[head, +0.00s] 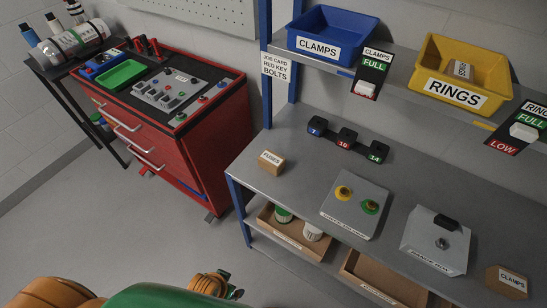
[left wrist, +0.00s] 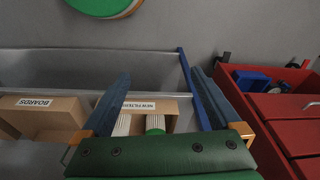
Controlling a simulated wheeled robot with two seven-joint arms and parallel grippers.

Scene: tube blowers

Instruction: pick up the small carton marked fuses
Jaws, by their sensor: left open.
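The small tan carton marked FUSES (head: 270,161) sits on the left end of the grey bench top in the head view. It stands apart from everything else there. It cannot be made out in the left wrist view. My left gripper (left wrist: 160,74) shows in the left wrist view with its two dark blue fingers spread and nothing between them. Beyond the fingers are the bench edge and the lower shelf. In the head view only parts of my arm show at the bottom, well short of the carton. My right gripper is not in view.
A red tool cabinet (head: 194,145) stands left of the bench. A row of numbered blocks (head: 347,139), a grey button box (head: 353,209) and a switch box (head: 436,242) are on the bench. A CLAMPS carton (head: 507,282) lies at right. Bare bench surrounds the FUSES carton.

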